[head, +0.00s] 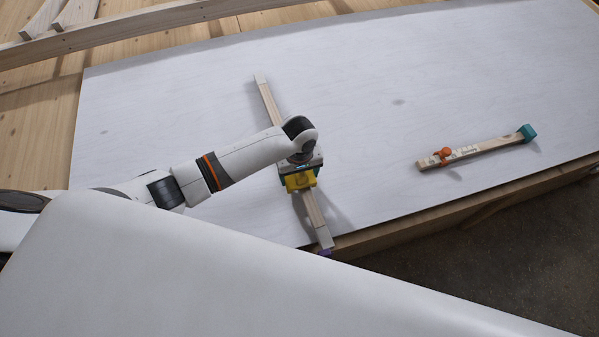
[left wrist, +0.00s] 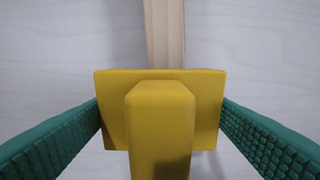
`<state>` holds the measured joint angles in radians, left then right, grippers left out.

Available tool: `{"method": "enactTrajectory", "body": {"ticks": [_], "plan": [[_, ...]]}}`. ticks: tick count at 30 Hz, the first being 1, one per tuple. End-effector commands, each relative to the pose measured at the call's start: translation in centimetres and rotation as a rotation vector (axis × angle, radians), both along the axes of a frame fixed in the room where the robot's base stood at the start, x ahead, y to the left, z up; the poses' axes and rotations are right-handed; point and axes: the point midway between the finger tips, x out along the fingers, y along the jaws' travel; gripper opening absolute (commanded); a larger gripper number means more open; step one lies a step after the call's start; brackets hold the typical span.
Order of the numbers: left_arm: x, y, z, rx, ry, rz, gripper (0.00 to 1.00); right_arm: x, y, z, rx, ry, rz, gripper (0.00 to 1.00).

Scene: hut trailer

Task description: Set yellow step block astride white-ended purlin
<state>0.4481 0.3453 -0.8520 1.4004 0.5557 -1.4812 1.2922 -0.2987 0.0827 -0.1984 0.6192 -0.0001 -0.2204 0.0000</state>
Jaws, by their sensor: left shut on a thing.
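The purlin (head: 268,100) is a pale wooden bar lying across the white panel, with a whitish far end and a purple piece at its near end. The yellow step block (head: 299,183) is over the purlin, nearer its front end. My left gripper (left wrist: 160,106) is shut on the block, one green ribbed finger on each side. In the left wrist view the block (left wrist: 160,95) has a raised middle part and hides the purlin beneath it. I cannot tell whether the block touches the purlin. My right gripper is not in view.
A second wooden bar (head: 480,149) with an orange knob (head: 446,153) and a teal end block (head: 527,133) lies at the right on the white panel (head: 400,70). Wooden framing (head: 70,42) stands at the far left. The panel around the purlin is mostly clear.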

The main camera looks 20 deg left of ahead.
Motion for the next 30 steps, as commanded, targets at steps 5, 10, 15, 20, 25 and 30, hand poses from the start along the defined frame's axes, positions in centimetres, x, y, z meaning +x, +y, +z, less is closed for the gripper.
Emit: {"method": "enactTrajectory", "body": {"ticks": [5, 10, 15, 20, 25, 30], "plan": [[0.0, 0.0, 0.0, -0.001, -0.001, -0.001, 0.54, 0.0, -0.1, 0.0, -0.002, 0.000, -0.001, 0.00], [0.0, -0.1, -0.4, -0.001, 0.001, 0.000, 0.54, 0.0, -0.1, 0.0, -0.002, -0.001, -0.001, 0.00], [0.0, -0.1, -0.9, -0.001, -0.001, -0.001, 0.54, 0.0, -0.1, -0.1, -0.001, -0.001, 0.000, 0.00], [0.0, 0.0, -1.2, 0.000, 0.000, 0.000, 0.54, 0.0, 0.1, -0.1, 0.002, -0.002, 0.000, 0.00], [0.0, 0.0, -1.2, 0.000, 0.000, -0.001, 0.96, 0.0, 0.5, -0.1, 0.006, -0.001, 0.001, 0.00], [0.0, 0.0, -1.2, 0.000, 0.000, -0.001, 0.98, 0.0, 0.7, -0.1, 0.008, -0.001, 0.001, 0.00]]}}
